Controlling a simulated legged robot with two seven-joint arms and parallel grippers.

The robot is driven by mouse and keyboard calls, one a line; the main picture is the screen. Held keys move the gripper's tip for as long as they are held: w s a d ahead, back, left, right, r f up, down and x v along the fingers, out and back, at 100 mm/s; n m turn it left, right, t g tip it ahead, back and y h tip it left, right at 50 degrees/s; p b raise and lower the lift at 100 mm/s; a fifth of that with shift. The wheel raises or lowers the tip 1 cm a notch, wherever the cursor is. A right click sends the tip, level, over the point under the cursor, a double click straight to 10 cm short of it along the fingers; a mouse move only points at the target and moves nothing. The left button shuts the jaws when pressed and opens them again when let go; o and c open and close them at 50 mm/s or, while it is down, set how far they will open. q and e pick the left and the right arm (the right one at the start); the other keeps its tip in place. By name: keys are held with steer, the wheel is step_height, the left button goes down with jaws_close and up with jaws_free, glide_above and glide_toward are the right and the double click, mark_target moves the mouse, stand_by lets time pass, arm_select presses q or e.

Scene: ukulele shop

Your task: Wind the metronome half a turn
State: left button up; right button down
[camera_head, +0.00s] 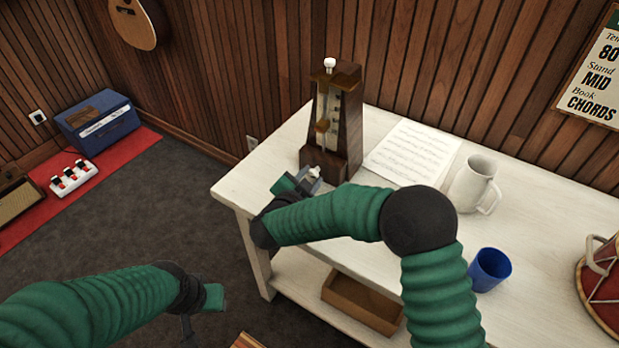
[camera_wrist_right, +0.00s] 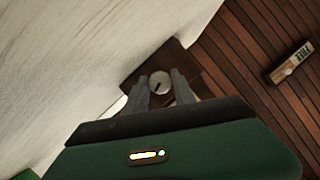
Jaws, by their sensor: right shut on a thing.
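The metronome (camera_head: 334,120) is a dark wooden tapered case standing upright at the back left of the white table, with a pale knob on top and a pendulum with a brown weight in front. My right gripper (camera_head: 310,180) is at the lower front of the metronome. In the right wrist view, its two grey fingers (camera_wrist_right: 160,90) are closed on a round pale winding key (camera_wrist_right: 160,80) with a dark mark, set against the metronome's dark wood (camera_wrist_right: 140,72). My left gripper (camera_head: 200,318) is low at the left, off the table; its fingers are too unclear to read.
Sheet music (camera_head: 413,152), a white pitcher (camera_head: 474,184), a blue cup (camera_head: 489,269) and a red drum (camera_head: 602,285) are on the white table (camera_head: 545,232), right of the metronome. A wooden box (camera_head: 362,302) sits on the lower shelf. The wooden wall is close behind.

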steer(key=shift+w+d+r+m, duration=0.1)
steer(key=shift+r+m, duration=0.05)
steer(key=shift+m, duration=0.25)
steer(key=c, duration=1.5)
jaws_free()
steer(key=o, duration=0.4)
steer(key=shift+o, duration=0.2)
steer(key=p+v, duration=0.2)
steer(key=v, duration=1.4)
steer(key=shift+s, duration=0.5)
